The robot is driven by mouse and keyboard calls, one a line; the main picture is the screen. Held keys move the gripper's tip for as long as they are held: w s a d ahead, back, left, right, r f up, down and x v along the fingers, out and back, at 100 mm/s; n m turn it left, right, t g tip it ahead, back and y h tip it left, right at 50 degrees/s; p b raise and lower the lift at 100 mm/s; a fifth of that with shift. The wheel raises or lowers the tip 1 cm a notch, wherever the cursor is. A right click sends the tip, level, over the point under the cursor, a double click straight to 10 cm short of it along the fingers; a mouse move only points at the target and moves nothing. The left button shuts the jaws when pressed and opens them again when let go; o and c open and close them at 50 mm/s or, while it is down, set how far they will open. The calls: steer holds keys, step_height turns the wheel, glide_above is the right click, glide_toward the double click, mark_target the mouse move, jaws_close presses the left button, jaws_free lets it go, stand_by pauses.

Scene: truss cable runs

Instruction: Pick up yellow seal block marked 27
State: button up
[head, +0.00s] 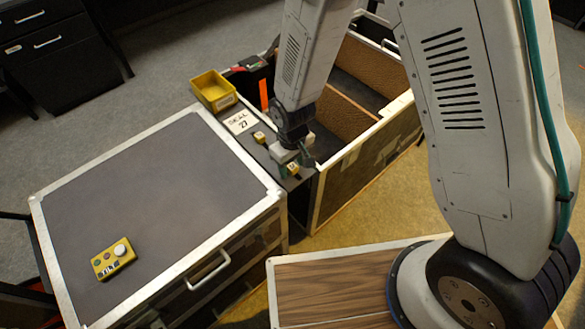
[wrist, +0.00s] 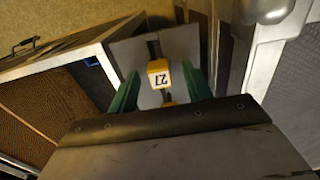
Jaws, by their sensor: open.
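The yellow seal block (wrist: 158,73) shows between my fingers in the wrist view, with a white face marked 27. In the head view a small yellow block (head: 292,169) sits at my fingertips, on the dark strip beside the case; its mark is too small to read there. My gripper (head: 293,164) points down over it. In the wrist view my gripper (wrist: 158,92) is open, with a green finger on each side of the block. I cannot tell whether either finger touches it. Another small yellow block (head: 259,137) lies further back on the same strip.
A white card reading SEAL 27 (head: 240,122) and a yellow bin (head: 213,90) are behind the blocks. An open divided case (head: 345,160) stands right of my gripper, its rim close. A closed grey-topped case (head: 150,200) at left carries a yellow control box (head: 113,258).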

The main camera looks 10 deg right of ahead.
steer(key=c, duration=1.1)
steer(key=shift+o, duration=0.2)
